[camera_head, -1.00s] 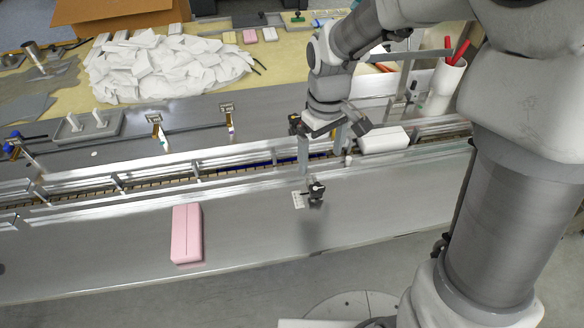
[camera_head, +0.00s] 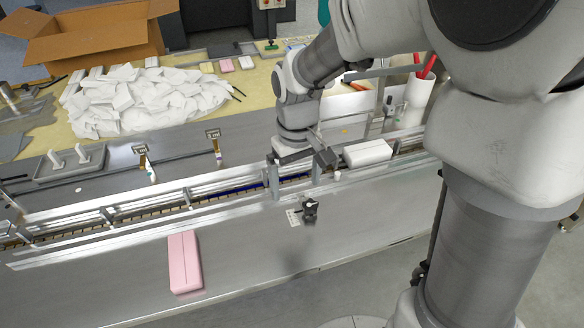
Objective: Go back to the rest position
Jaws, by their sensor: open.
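My gripper (camera_head: 294,186) hangs at the end of my arm over the conveyor channel, fingers pointing down. Its two fingers are spread apart with nothing seen between them. A white pack (camera_head: 367,153) lies in the channel just right of my gripper, apart from it as far as I can see. A pink pack (camera_head: 184,262) lies alone on the steel front surface, to the lower left of my gripper.
The conveyor channel (camera_head: 134,211) with metal rails runs across the middle. A small black device (camera_head: 309,210) stands in front of it. A heap of white packs (camera_head: 140,98) lies at the back left, before a cardboard box (camera_head: 88,38). A white cup with red items (camera_head: 416,99) stands at right.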

